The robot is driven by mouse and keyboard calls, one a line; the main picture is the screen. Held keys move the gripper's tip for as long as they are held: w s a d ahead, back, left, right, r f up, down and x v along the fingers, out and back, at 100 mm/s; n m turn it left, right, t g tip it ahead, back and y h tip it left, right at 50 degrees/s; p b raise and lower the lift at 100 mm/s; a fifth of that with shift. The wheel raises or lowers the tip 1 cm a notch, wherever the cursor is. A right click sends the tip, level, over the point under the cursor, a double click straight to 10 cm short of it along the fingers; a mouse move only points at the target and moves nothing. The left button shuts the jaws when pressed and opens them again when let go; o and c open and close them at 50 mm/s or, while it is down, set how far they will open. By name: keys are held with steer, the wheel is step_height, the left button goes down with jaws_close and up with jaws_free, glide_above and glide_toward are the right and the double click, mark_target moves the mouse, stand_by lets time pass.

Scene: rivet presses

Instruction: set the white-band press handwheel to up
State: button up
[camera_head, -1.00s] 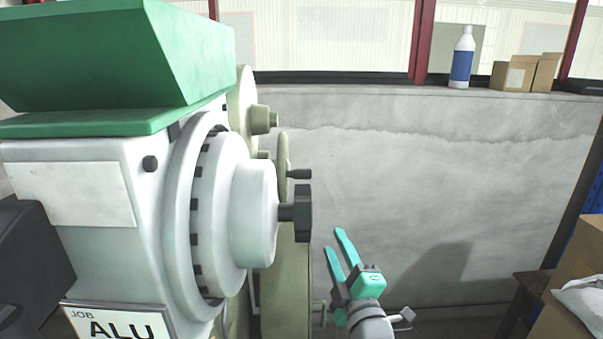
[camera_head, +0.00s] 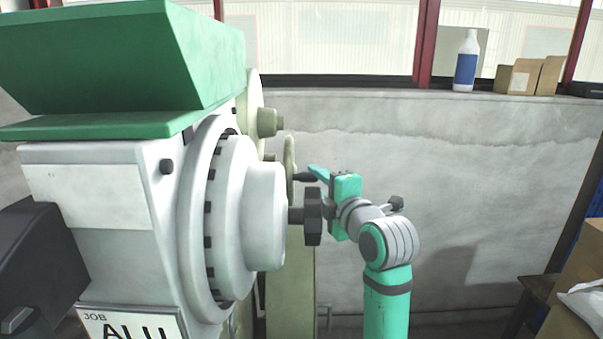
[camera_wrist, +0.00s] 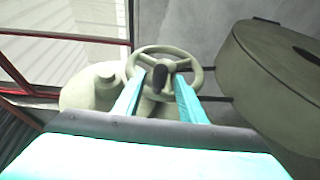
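A pale green spoked handwheel (camera_wrist: 197,72) with a dark handle (camera_wrist: 158,78) faces my gripper in the wrist view. In the head view the wheel (camera_head: 289,160) shows edge-on behind the white machine, with its dark handle (camera_head: 304,177) sticking out to the right. My gripper (camera_head: 316,171) is at the handle's height. In the wrist view its teal fingers (camera_wrist: 158,75) are apart, one on each side of the handle, with gaps visible. I cannot tell whether the tips reach past the handle's end. No white band shows on the wheel's press.
A large white and green machine (camera_head: 100,170) with a black knob (camera_head: 312,215) fills the left, close to my gripper. A big round green-grey part (camera_wrist: 265,85) is at right in the wrist view. A bottle (camera_head: 466,62) and boxes (camera_head: 530,76) stand on the ledge.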

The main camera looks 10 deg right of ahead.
steer(key=w+a, duration=0.1)
steer(key=w, duration=0.6)
steer(key=shift+w+a+f, duration=0.15)
steer(key=shift+w+a, duration=0.05)
steer(key=shift+w, duration=0.2)
jaws_close()
